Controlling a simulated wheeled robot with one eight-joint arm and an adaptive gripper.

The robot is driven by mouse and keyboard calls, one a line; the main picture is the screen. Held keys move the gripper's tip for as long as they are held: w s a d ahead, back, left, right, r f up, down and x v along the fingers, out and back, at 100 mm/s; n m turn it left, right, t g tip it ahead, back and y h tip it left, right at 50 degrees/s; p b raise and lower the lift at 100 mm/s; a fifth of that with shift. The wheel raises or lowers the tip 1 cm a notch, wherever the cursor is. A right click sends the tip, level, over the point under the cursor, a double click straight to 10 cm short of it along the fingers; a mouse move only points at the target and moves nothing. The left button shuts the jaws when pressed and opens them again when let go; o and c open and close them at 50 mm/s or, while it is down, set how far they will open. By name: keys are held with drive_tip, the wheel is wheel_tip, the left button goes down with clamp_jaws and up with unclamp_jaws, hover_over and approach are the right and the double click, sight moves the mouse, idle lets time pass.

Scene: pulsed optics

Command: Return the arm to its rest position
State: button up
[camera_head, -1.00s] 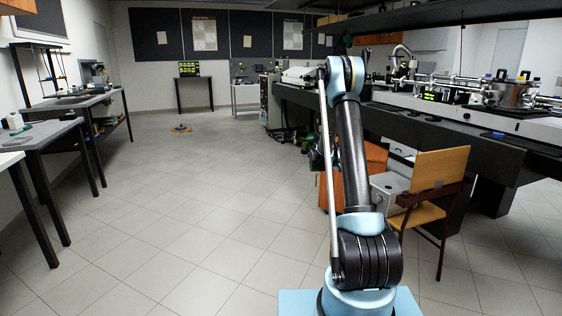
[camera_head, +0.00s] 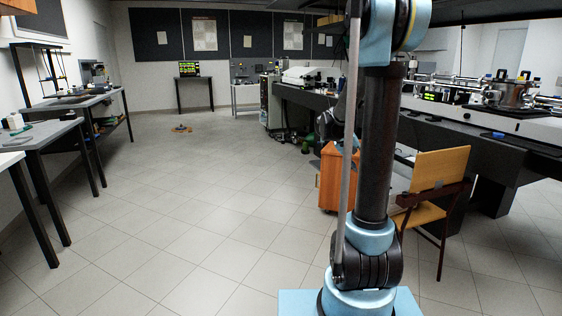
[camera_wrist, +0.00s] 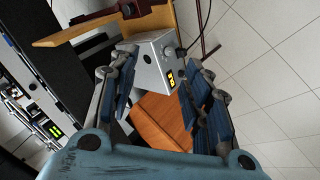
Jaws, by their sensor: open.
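My arm stands upright at the right of centre in the head view, with its upper joint near the top edge. My gripper (camera_wrist: 158,95) shows in the wrist view, its two blue-padded fingers spread apart with nothing held between them. In the head view the gripper is mostly hidden behind my arm. Beyond the fingers, well apart from them, the wrist view shows a white box with a yellow display (camera_wrist: 154,62) and an orange cabinet (camera_wrist: 160,118).
A wooden chair (camera_head: 440,180) stands close to the right of my arm. A long dark optical bench (camera_head: 450,135) runs along the right under an overhead shelf. Tables (camera_head: 50,132) line the left wall. The tiled floor (camera_head: 190,210) at centre left is clear.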

drive_tip(key=s+a+y, duration=0.2)
drive_tip(key=s+a, duration=0.1)
drive_tip(key=s, duration=0.7)
drive_tip(key=s+a+y, duration=0.2)
drive_tip(key=s+a, duration=0.1)
drive_tip(key=s, duration=0.7)
drive_tip(key=s+a+f+y, duration=0.1)
drive_tip(key=s+a+f, duration=0.3)
drive_tip(key=s, duration=0.4)
drive_tip(key=s+a+f+n+g+y, duration=0.1)
drive_tip(key=s+a+f+y, duration=0.1)
drive_tip(key=s, duration=0.5)
drive_tip(key=shift+s+a+f+n+y, duration=0.35)
drive_tip(key=shift+a+f, duration=0.5)
drive_tip(key=shift+f, duration=0.3)
